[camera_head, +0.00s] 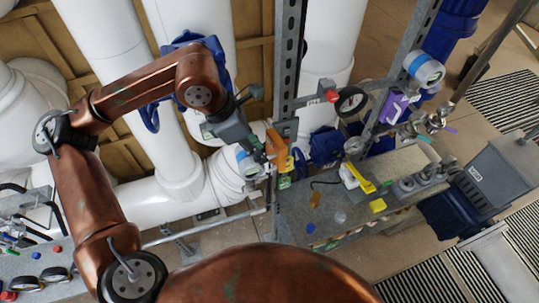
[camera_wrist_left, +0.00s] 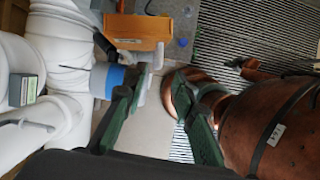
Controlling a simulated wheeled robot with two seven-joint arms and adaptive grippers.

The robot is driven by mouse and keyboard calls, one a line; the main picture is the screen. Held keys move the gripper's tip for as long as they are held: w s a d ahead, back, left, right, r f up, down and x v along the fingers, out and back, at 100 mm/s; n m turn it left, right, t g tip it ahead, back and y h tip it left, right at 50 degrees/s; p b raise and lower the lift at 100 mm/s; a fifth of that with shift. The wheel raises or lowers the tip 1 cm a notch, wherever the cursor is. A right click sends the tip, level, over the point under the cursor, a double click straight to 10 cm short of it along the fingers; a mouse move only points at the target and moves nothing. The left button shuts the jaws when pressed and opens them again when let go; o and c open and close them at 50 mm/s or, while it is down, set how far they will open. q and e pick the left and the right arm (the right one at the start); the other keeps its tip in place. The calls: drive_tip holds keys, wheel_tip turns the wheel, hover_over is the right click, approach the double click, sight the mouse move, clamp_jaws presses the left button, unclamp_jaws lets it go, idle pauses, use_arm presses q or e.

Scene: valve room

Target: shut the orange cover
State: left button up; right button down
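The orange cover (camera_head: 277,146) is a small flat orange panel beside a grey upright post in the head view. In the left wrist view it is a larger orange panel (camera_wrist_left: 138,27) at the top, beyond the fingers. I cannot tell how far open it stands. My left gripper (camera_head: 260,153) is just left of the cover in the head view; whether it touches is unclear. In the left wrist view its green fingers (camera_wrist_left: 160,95) are spread with nothing visible between them.
A grey metal post (camera_head: 287,55) rises behind the cover. White pipes (camera_head: 105,40) stand at the left. A bench (camera_head: 345,215) with small coloured parts, including a yellow piece (camera_head: 377,205), lies to the right. A black handwheel (camera_head: 351,101) sticks out nearby.

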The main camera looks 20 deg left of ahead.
sight(270, 153)
use_arm(q)
drive_tip(key=p+x, duration=0.1)
drive_tip(key=x, duration=0.6)
drive_tip(key=shift+w+a+f, duration=0.1)
drive_tip(key=shift+f, duration=0.2)
clamp_jaws()
idle(0.4)
